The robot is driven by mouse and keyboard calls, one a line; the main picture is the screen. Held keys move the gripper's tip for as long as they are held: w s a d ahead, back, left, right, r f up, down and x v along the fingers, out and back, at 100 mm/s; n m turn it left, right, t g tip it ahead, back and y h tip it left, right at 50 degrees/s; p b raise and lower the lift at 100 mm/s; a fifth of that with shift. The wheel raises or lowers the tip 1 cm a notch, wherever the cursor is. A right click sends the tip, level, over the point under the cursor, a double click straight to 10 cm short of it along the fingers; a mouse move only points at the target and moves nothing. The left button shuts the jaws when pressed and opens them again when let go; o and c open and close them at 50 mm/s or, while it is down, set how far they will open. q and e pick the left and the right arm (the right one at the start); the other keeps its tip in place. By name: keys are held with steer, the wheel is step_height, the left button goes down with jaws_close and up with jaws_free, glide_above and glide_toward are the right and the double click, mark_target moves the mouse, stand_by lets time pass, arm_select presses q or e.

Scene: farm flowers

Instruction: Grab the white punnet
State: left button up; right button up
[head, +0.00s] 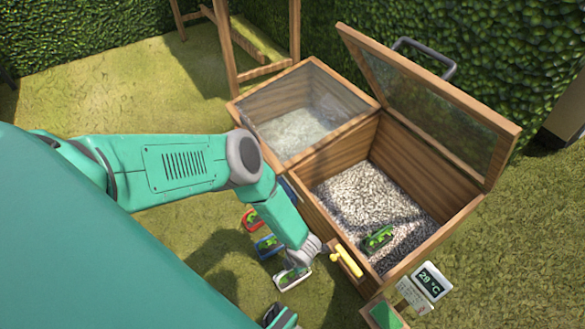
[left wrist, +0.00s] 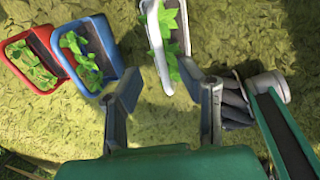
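The white punnet (head: 291,279) stands on the grass in front of the wooden box, holding green leafy seedlings. In the left wrist view the white punnet (left wrist: 153,38) is just beyond the fingertips. My left gripper (head: 305,250) reaches down over it and partly hides it. In the left wrist view my left gripper (left wrist: 163,90) is open, with its fingers wide apart and nothing between them. A teal and dark grey part of mine (head: 281,317), probably my right arm, shows at the bottom edge; its fingers are not clear.
A blue punnet (head: 262,246) and a red punnet (head: 246,221) stand in a row beyond the white one. The wooden box (head: 316,205), with one lid raised, is close at right. A green punnet (head: 378,240) sits on its gravel. A display (head: 430,281) reads 28 °C.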

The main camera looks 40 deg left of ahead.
mark_target(292, 274)
arm_select(q)
steer(key=shift+a+f, duration=0.3)
steer(key=shift+a+f+b, duration=0.15)
steer(key=shift+f+b, duration=0.2)
steer(key=f+b, duration=0.3)
steer(key=shift+w+d+f, duration=0.3)
steer(key=shift+d, duration=0.05)
steer(key=shift+a, duration=0.35)
steer(key=shift+c, duration=1.1)
steer(key=shift+a+f, duration=0.1)
steer(key=shift+f, duration=0.05)
jaws_close()
arm_select(e)
steer(key=f, duration=0.3)
steer(key=shift+a+f, duration=0.15)
steer(key=shift+a, duration=0.2)
